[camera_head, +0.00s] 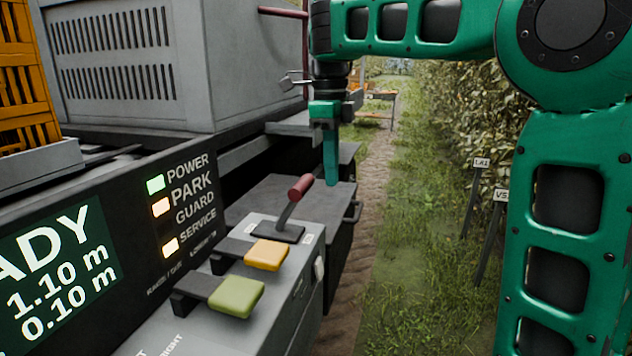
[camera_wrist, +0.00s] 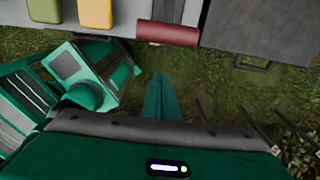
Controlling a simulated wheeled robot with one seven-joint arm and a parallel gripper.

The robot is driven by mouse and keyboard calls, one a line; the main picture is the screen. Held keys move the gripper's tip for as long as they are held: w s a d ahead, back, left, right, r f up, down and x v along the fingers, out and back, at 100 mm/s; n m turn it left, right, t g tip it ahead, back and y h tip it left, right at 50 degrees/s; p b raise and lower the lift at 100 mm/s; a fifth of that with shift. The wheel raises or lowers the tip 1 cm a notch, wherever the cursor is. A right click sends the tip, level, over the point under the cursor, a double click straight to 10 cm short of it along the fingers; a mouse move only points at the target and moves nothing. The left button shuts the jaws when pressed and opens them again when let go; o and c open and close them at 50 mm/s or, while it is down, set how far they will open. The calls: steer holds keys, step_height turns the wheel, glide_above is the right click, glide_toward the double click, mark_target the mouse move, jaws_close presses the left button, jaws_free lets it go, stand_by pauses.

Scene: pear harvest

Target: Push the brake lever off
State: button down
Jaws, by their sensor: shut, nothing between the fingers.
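The brake lever (camera_head: 299,187) has a dark red grip on a grey stem and rises from a black plate on the grey control box. Its stem leans, with the grip toward the upper right. In the wrist view the red grip (camera_wrist: 167,34) lies at the top centre. My gripper (camera_head: 331,181) is green, points down and has its fingers together with nothing between them. It hangs to the right of the grip in the head view, apart from it. In the wrist view the closed fingers (camera_wrist: 161,78) are below the grip, with grass seen between.
An orange pedal-like lever (camera_head: 266,255) and a green one (camera_head: 237,296) sit nearer on the control box (camera_head: 298,284). A panel shows lit lamps by POWER, PARK (camera_head: 160,207) and SERVICE. A grey platform (camera_head: 262,198) lies behind the lever. Open grass is on the right.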

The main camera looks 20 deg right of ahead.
steer(key=shift+w+a+f, duration=0.55)
steer(key=shift+a+f, duration=0.15)
steer(key=shift+a, duration=0.05)
steer(key=shift+w+a+f, duration=0.5)
steer(key=shift+a+f, duration=0.15)
steer(key=shift+a, duration=0.1)
